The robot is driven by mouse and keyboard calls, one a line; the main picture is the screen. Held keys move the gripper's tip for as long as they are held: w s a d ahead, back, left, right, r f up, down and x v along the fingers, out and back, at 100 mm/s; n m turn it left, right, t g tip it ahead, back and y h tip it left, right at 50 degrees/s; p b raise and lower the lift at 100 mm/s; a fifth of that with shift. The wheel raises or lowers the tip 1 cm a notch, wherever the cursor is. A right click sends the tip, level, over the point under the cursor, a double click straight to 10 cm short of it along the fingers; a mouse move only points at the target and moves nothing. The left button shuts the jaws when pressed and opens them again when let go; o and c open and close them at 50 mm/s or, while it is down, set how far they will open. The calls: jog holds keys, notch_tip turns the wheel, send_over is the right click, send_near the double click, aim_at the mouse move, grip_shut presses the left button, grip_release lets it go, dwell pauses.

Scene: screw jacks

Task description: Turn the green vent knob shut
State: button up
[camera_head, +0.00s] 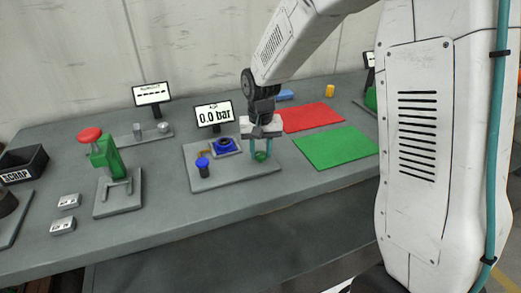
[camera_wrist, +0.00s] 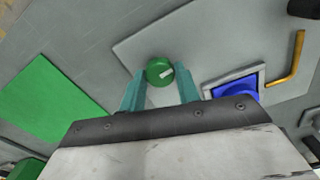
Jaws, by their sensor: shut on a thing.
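The green vent knob (camera_head: 261,156) stands at the right side of a grey base plate (camera_head: 225,182) on the bench. In the wrist view the knob (camera_wrist: 159,71) is round, with a short pale mark on its top. My gripper (camera_head: 260,147) points down over it. In the wrist view its two teal fingers (camera_wrist: 160,88) are on either side of the knob, and they are shut on it. A display (camera_head: 214,113) behind the plate reads 0.0 bar.
On the same plate are a blue round part (camera_head: 225,146) in a square holder, a blue-topped knob (camera_head: 202,163) and a brass bent handle (camera_wrist: 297,58). A green mat (camera_head: 336,148) and a red mat (camera_head: 312,117) lie to the right. A red-topped green press (camera_head: 106,155) stands left.

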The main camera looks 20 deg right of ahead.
aim_at(261, 154)
jog(key=shift+m, duration=0.7)
jog(key=o, duration=1)
jog(key=shift+r, duration=0.1)
notch_tip(261, 154, up, 8)
jog(key=shift+f, duration=0.1)
